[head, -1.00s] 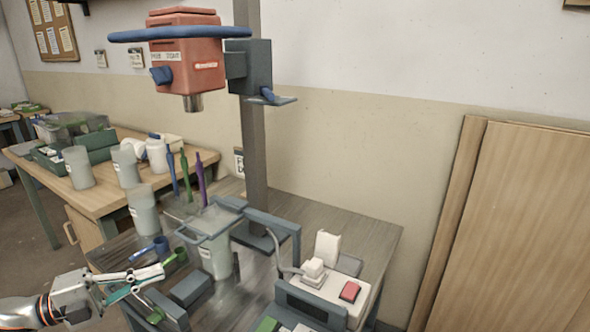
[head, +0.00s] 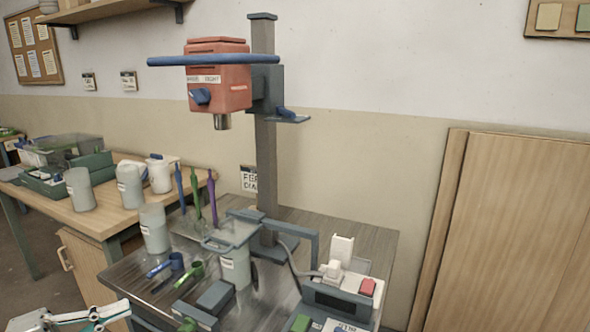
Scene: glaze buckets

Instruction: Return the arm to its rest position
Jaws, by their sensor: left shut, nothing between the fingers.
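My left gripper (head: 122,308) is at the lower left edge of the head view, its fingers pointing right. It is shut and empty, in front of the near left corner of the metal-topped table (head: 130,262) and apart from the things on it. Most of the left arm is out of the picture. My right gripper does not show.
A red mixer head (head: 218,80) with a blue bar hangs on a grey column over the table. A glaze bucket (head: 236,268) stands in a frame below. Another bucket (head: 153,232) and upright blue, green and purple tools (head: 196,194) stand beside it. A wooden bench (head: 100,218) holds more buckets.

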